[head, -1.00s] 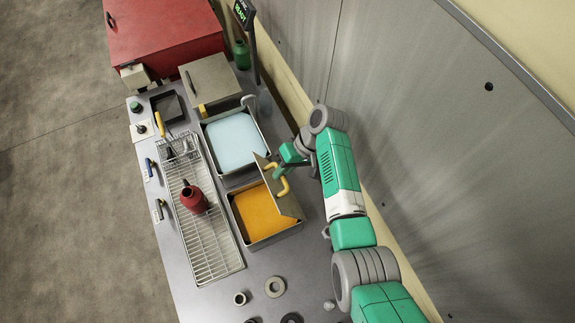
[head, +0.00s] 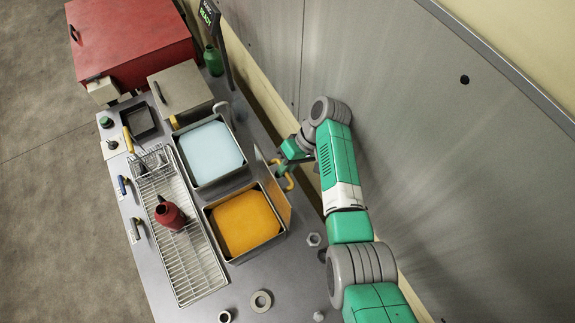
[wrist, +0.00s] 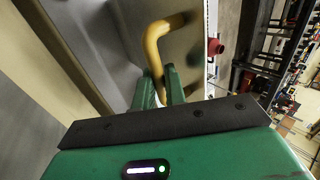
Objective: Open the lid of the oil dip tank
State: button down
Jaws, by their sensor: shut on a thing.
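The oil dip tank (head: 206,222) is a square steel tank with orange liquid, its top uncovered in the head view. Its lid (head: 279,203) stands up steeply along the tank's right edge, seen nearly edge-on. A bent yellow handle (head: 290,183) sticks out from the lid; the same handle shows large in the wrist view (wrist: 152,44). My gripper (wrist: 161,88) is shut on this handle, at the end near the fingers. In the head view my gripper is on the wall side of the tank, partly hidden by the lid and my arm.
A tank of pale blue liquid (head: 211,152) stands directly behind the oil tank. A grey wall (head: 400,130) runs close along the right. Nuts and washers (head: 261,301) lie in front.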

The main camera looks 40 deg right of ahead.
jog(key=shift+s+a+f, duration=0.15)
jog(key=shift+s+f, duration=0.1)
jog(key=shift+f, duration=0.1)
jog(key=c, duration=1.6)
grip_release()
jog(key=shift+s+a+f, duration=0.1)
jog(key=shift+s, duration=0.05)
jog(key=shift+o, duration=0.3)
jog(key=shift+s+a, duration=0.1)
jog(key=shift+r, duration=0.5)
jog(key=r, duration=0.3)
jog(key=shift+s, duration=0.25)
jog(key=s+a+r+p, duration=0.1)
jog(key=s+a+p, duration=0.6)
jog(key=s, duration=0.6)
jog(key=shift+s+r, duration=0.15)
jog(key=shift+s, duration=0.05)
